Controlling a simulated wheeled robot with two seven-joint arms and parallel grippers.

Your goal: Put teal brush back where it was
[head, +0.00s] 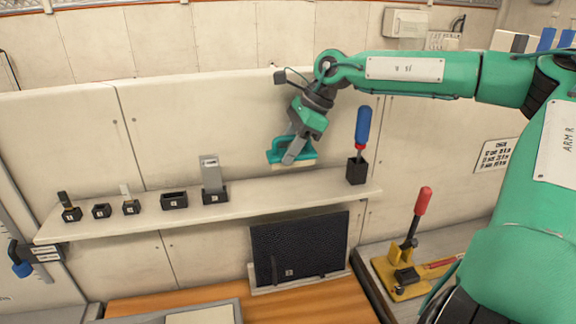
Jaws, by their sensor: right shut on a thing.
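My right gripper (294,148) is shut on the teal brush (278,154), whose pale bristle edge faces down. It holds the brush above the back right part of the long cream shelf (268,189), apart from it as far as I can tell. Several small black holders stand in a row on the shelf. The wide holder (174,201) and a smaller holder (102,211) look empty. The gripper hides part of the brush. My left gripper is not in view.
A grey block (211,174) stands in a holder left of the brush. A blue-handled tool (362,130) stands upright in a black holder at the right. A dark panel (298,247) is below the shelf. A red-handled yellow clamp (400,275) is lower right.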

